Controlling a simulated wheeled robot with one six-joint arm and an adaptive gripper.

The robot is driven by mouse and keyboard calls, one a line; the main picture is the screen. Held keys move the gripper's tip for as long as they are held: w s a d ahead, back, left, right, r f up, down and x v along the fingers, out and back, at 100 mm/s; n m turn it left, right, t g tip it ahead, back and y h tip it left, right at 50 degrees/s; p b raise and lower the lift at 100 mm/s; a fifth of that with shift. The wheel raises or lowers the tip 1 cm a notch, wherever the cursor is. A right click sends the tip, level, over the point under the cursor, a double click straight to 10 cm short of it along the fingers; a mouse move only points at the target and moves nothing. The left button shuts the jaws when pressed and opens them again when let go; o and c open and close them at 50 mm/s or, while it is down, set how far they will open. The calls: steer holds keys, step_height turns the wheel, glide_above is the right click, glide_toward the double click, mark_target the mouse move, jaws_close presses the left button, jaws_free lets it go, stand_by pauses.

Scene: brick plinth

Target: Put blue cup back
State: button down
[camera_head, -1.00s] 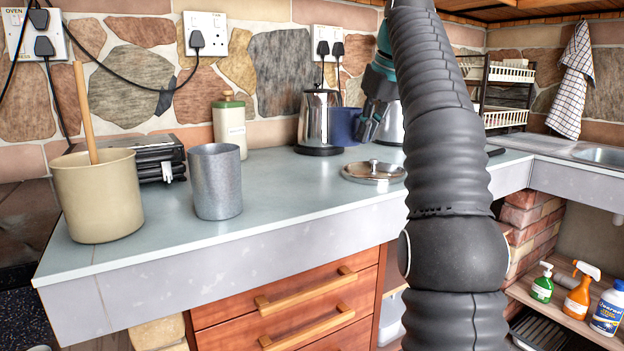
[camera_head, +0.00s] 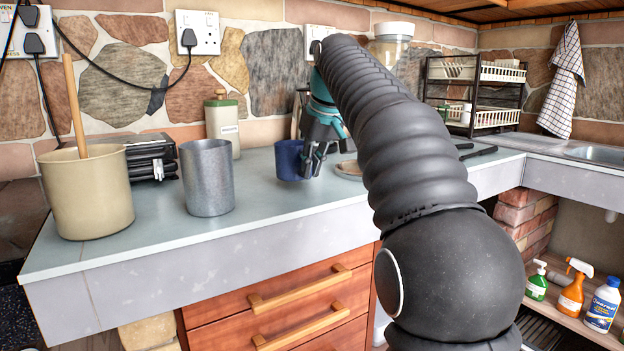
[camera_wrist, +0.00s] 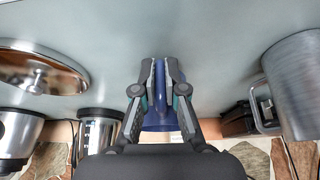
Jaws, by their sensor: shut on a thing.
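The blue cup (camera_head: 289,159) is at the back middle of the grey counter in the head view, upright, at or just above the counter top; I cannot tell whether it touches. My gripper (camera_head: 311,166) points down at the cup's right side and is shut on it. In the wrist view the blue cup (camera_wrist: 160,118) shows between and behind the fingers of my gripper (camera_wrist: 161,66). Part of the cup is hidden by the fingers.
A grey metal mug (camera_head: 207,178) stands left of the cup, beside a beige pot (camera_head: 90,197) with a wooden handle. A green-lidded canister (camera_head: 222,122) stands behind. A shiny lid (camera_wrist: 40,70) and metal kettle (camera_wrist: 18,138) show in the wrist view. Counter between mug and cup is clear.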

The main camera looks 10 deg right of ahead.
steer(key=shift+f, duration=0.95)
steer(key=shift+f, duration=0.1)
steer(key=c, duration=1.2)
jaws_free()
steer(key=shift+c, duration=0.2)
steer(key=p+v, duration=0.2)
steer(key=v, duration=1)
steer(key=s+a+f+m, duration=0.1)
steer(key=s+f, duration=1.3)
steer(key=f, duration=0.2)
steer(key=s+a+f+m+t+h, duration=0.1)
steer(key=s+f+m, duration=0.1)
steer(key=s+f, duration=1.2)
step_height(320, 180, down, 3)
steer(key=shift+a+f, duration=0.25)
steer(key=shift+a, duration=0.05)
